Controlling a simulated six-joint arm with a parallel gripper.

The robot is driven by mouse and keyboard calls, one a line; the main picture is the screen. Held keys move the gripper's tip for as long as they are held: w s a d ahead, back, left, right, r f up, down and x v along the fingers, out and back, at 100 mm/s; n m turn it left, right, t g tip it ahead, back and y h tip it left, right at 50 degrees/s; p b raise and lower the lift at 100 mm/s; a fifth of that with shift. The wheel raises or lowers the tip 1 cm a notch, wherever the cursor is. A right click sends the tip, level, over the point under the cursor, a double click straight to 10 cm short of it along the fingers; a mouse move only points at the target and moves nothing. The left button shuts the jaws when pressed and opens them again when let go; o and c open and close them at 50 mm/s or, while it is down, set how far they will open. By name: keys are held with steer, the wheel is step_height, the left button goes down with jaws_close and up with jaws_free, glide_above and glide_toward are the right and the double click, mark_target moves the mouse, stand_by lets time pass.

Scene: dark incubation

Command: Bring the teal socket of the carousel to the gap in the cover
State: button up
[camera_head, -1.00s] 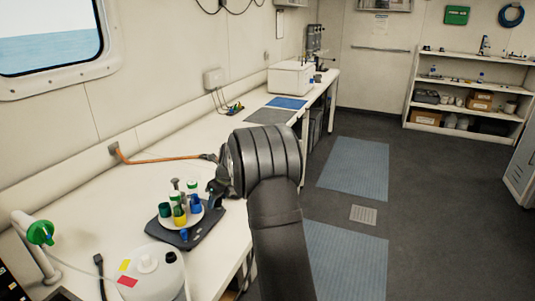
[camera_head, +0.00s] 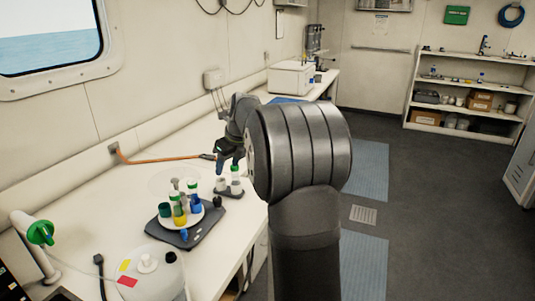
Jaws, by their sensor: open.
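The carousel (camera_head: 168,222) is a white round plate on a dark grey base on the bench, at the lower left. It bears coloured sockets: the teal socket (camera_head: 165,209) on its left side, a yellow one (camera_head: 180,219) at the front and a blue one (camera_head: 195,205) at the right. Tubes with green parts stand among them. A faint clear round shape (camera_head: 165,180) behind the carousel may be the cover; I cannot make out its gap. My gripper (camera_head: 226,168) is open, behind and right of the carousel, above a small rack and apart from the carousel.
White vials (camera_head: 236,185), one green-capped, stand on a small dark rack (camera_head: 228,193) below my gripper. A white jug (camera_head: 160,275) and a green-ended pipe (camera_head: 41,233) are at the front left. An orange cable (camera_head: 160,158) runs along the wall. Bare bench lies left of the carousel.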

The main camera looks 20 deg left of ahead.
steer(key=s+a+r+n+t+h, duration=0.2)
steer(key=s+a+r+n, duration=0.2)
steer(key=n, duration=0.7)
steer(key=s+a+r+n+t+h, duration=0.1)
steer(key=s+a+r+n+h, duration=0.2)
steer(key=n, duration=0.7)
steer(key=s+a+x, duration=0.1)
steer(key=x, duration=0.8)
steer(key=d+v, duration=0.1)
steer(key=v, duration=0.8)
steer(key=w+d+m, duration=0.1)
steer(key=w+d, duration=0.3)
steer(key=d, duration=0.6)
steer(key=w+d+f+m, duration=0.1)
steer(key=w+d, duration=0.3)
steer(key=d, duration=0.6)
steer(key=shift+y, duration=0.4)
